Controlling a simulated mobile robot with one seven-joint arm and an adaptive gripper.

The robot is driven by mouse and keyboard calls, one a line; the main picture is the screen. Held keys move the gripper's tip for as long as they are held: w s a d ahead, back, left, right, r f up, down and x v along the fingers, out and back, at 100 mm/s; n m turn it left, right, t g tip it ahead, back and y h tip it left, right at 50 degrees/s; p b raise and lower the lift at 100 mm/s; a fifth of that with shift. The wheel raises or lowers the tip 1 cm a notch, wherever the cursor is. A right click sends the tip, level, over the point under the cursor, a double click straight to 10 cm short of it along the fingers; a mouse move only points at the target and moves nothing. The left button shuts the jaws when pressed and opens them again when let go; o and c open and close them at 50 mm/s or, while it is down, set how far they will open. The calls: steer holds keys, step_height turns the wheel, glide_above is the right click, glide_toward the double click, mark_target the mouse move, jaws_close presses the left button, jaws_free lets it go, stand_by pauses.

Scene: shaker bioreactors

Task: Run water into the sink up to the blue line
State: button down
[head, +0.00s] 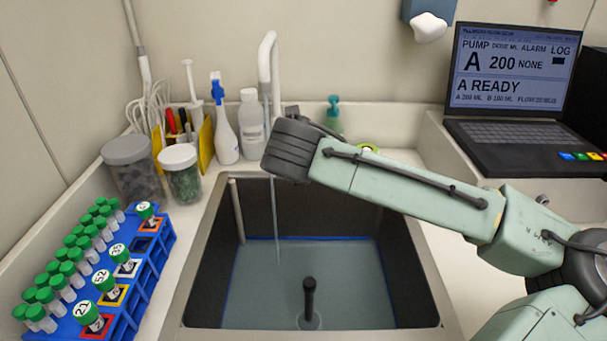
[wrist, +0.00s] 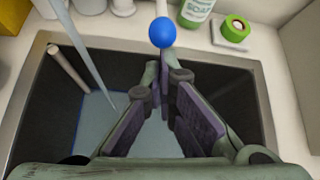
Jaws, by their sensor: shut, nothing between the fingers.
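The sink (head: 205,240) holds water (head: 290,275). A thin blue line (head: 310,238) runs along its back and left walls, and the water's edge looks very close to it. I cannot tell whether they meet exactly. The white tap (head: 268,62) pours a thin stream (head: 275,215) into the sink; the stream also shows in the wrist view (wrist: 85,58). A blue ball knob (wrist: 162,32) appears just beyond my gripper (wrist: 161,83), which is shut and empty over the sink. Contact with the knob is unclear. In the head view my arm hides the gripper.
A dark upright pipe (head: 309,300) stands in the sink. Bottles (head: 251,125), jars (head: 180,170) and a blue tube rack (head: 150,265) line the left and back. A laptop (head: 515,95) sits at right. A green soap bottle (head: 333,115) stands behind the sink.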

step_height(320, 180, up, 6)
steer(key=w, duration=0.2)
steer(key=shift+w, duration=0.2)
